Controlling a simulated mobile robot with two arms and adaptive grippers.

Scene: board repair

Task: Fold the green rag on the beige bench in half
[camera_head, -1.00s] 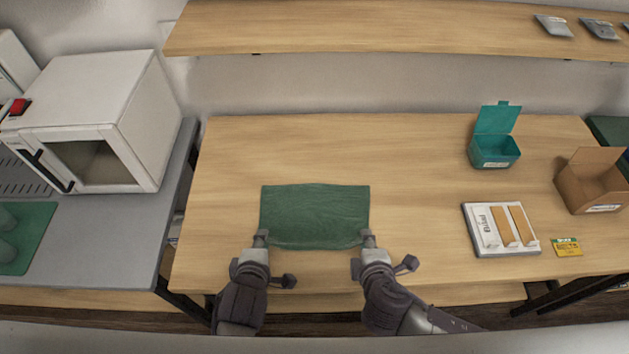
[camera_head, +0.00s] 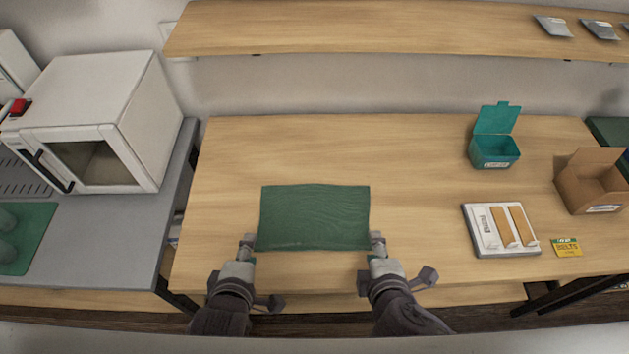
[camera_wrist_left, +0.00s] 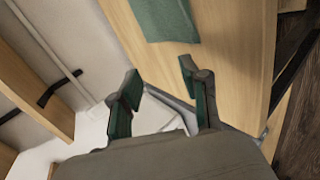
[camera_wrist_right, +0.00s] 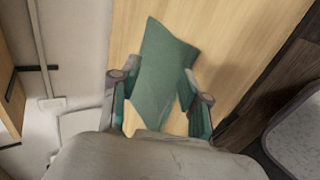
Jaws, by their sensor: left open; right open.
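The green rag (camera_head: 314,216) lies flat and spread out as a single rectangle on the beige bench (camera_head: 420,150), near its front edge. My left gripper (camera_head: 247,243) is open and empty, beside the rag's near left corner. My right gripper (camera_head: 377,242) is open and empty, beside the near right corner. In the left wrist view the rag (camera_wrist_left: 166,18) is ahead of the open fingers (camera_wrist_left: 160,82), apart from them. In the right wrist view the rag (camera_wrist_right: 162,70) extends ahead from between the open fingers (camera_wrist_right: 155,85); I cannot tell whether they touch it.
On the bench's right side are a teal open box (camera_head: 495,150), a white tray (camera_head: 480,246) with tan pieces, a yellow packet (camera_head: 566,247) and a cardboard box (camera_head: 592,185). A white oven-like box (camera_head: 100,110) stands on the grey table at left. The bench behind the rag is clear.

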